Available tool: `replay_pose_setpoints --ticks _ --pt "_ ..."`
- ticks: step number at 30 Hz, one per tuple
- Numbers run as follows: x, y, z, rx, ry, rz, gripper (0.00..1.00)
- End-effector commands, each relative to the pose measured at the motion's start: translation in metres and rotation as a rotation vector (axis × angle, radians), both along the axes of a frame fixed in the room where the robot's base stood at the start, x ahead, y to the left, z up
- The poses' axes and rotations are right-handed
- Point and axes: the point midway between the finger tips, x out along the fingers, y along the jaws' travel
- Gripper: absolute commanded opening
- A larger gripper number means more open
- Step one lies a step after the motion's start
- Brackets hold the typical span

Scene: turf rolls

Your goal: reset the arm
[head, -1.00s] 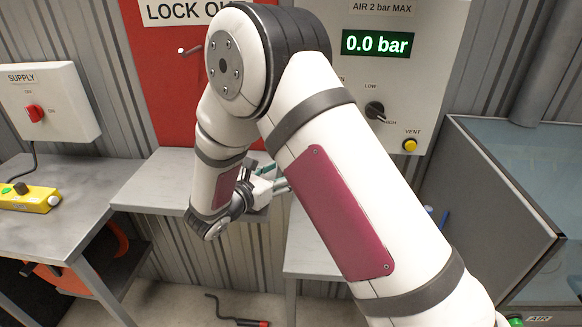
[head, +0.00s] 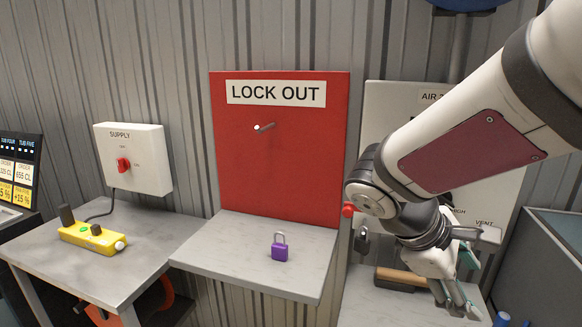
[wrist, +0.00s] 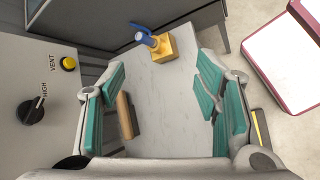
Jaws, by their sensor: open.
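My gripper (head: 462,300) hangs at the right of the head view, at the end of my white arm, above a grey shelf. In the wrist view my gripper (wrist: 165,100) has its teal-padded fingers wide apart, with nothing between them but the shelf top (wrist: 160,75) beyond. The arm comes in from the upper right and covers much of the air panel (head: 400,100).
A purple padlock (head: 280,248) stands on the shelf below the red lock-out board (head: 280,180). A wooden-handled tool (head: 400,278) lies near my gripper. A yellow block with a blue lever (wrist: 155,43) is on the shelf. A yellow pendant (head: 92,237) lies at left.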

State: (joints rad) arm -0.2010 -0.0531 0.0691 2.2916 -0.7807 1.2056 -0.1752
Motion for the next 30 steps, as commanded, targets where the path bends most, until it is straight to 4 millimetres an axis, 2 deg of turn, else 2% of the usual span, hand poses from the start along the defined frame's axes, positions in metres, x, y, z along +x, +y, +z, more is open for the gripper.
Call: replay_pose_setpoints --ticks 1,6,13,21,30 --pt "-0.016 -0.001 0.004 0.062 -0.049 -0.059 0.57" --pt "-0.061 0.011 0.007 0.285 -0.202 -0.257 0.57" --pt "-0.103 0.04 0.012 0.593 -0.42 -0.499 0.57" --pt "-0.121 0.066 0.019 0.826 -0.576 -0.657 0.57" --pt "-0.122 0.07 0.02 0.857 -0.595 -0.677 0.57"
